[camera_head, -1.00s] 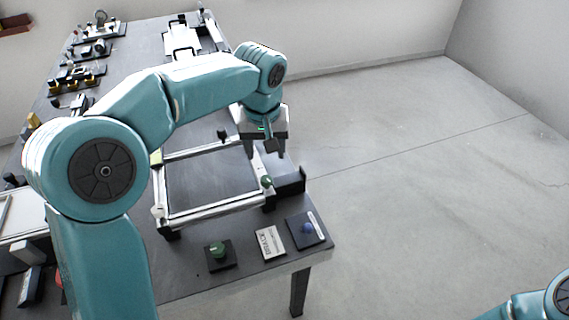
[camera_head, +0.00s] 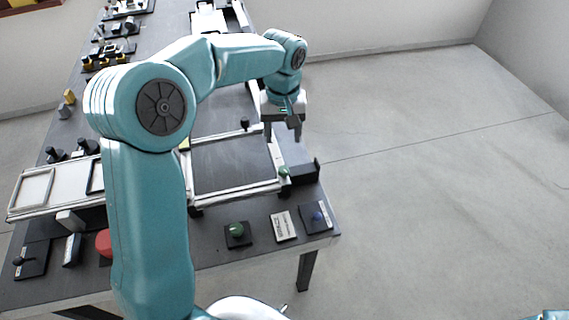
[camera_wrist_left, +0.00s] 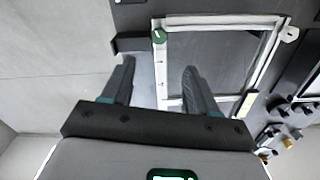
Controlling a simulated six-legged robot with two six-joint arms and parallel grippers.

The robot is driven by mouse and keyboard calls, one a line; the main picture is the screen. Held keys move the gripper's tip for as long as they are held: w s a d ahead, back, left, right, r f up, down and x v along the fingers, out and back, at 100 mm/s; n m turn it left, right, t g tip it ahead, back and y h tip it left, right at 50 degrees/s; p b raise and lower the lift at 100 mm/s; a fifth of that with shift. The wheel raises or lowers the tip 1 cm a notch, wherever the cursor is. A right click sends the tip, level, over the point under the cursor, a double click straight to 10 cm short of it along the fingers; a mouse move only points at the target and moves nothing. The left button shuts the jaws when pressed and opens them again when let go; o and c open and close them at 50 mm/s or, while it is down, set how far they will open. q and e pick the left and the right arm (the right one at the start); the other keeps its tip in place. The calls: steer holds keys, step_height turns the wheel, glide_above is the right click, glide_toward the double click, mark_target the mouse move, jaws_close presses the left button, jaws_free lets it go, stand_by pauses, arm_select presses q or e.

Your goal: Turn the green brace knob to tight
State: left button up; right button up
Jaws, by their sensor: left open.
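A green knob (camera_head: 237,230) stands on a small black plate near the front edge of the bench. A second green knob (camera_head: 284,172) sits on the near right corner of a pale rectangular frame (camera_head: 240,190); it also shows in the left wrist view (camera_wrist_left: 159,36). I cannot tell from the lettering which one is the brace knob. My left gripper (camera_head: 283,133) is open and empty above the frame's right side, beyond the corner knob and apart from it. In the left wrist view its fingers (camera_wrist_left: 159,66) have nothing between them. My right gripper is out of view.
A black block (camera_head: 304,172) stands beside the frame corner. A red button (camera_head: 104,243) is at the left. Open floor (camera_head: 430,200) lies right of the bench.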

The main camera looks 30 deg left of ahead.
mark_target(284, 170)
arm_select(q)
step_height(284, 170, down, 13)
steer(key=shift+f+p, duration=0.2)
steer(key=shift+p, duration=0.6)
steer(key=shift+c, duration=0.3)
steer(key=c, duration=1)
